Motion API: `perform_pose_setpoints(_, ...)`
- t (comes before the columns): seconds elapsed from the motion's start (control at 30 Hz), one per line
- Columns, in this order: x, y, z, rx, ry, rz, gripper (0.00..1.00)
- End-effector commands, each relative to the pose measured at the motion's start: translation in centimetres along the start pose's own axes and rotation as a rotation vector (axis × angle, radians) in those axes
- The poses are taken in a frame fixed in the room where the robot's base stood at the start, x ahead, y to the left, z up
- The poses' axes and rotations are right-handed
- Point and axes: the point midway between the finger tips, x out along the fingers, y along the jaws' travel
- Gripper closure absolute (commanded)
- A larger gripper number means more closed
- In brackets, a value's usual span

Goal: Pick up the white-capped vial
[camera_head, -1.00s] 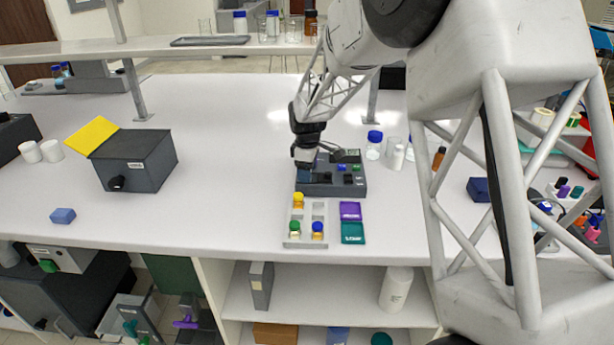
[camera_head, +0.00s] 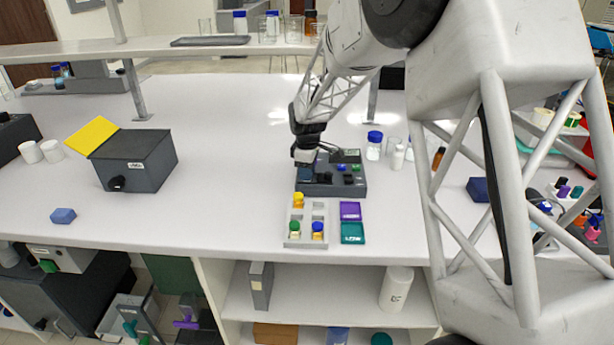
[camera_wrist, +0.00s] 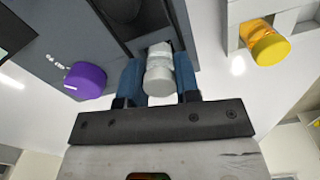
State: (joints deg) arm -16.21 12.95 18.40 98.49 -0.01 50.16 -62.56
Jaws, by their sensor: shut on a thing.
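The white-capped vial (camera_wrist: 159,75) is between the two blue fingers of my gripper (camera_wrist: 157,80) in the wrist view. The fingers are shut on it, one on each side. The vial is at the edge of the dark grey rig (camera_wrist: 85,40), and I cannot tell whether it is clear of it. In the head view my gripper (camera_head: 305,158) is over the left part of the rig (camera_head: 345,188). The vial is hidden there behind the gripper.
A light grey rack (camera_head: 292,240) holds yellow-, green- and blue-capped vials in front of the rig. Purple (camera_head: 350,211) and teal (camera_head: 353,233) boxes lie beside it. A purple knob (camera_wrist: 85,80) sits near my fingers. Bottles (camera_head: 374,146) stand behind, right.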

Motion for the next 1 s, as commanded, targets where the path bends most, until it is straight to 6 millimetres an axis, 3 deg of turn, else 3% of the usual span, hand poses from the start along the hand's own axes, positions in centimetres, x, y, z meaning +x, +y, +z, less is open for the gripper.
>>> perform_pose_setpoints(0.37, -0.4, 0.0, 0.0, 0.000, 0.000, 0.000, 0.93)
perform_pose_setpoints(0.7, -3.9, -0.1, 0.0, 0.000, 0.001, 0.002, 0.93)
perform_pose_setpoints(1.0, -4.0, -3.7, 1.9, 0.000, 0.000, 0.001, 0.93)
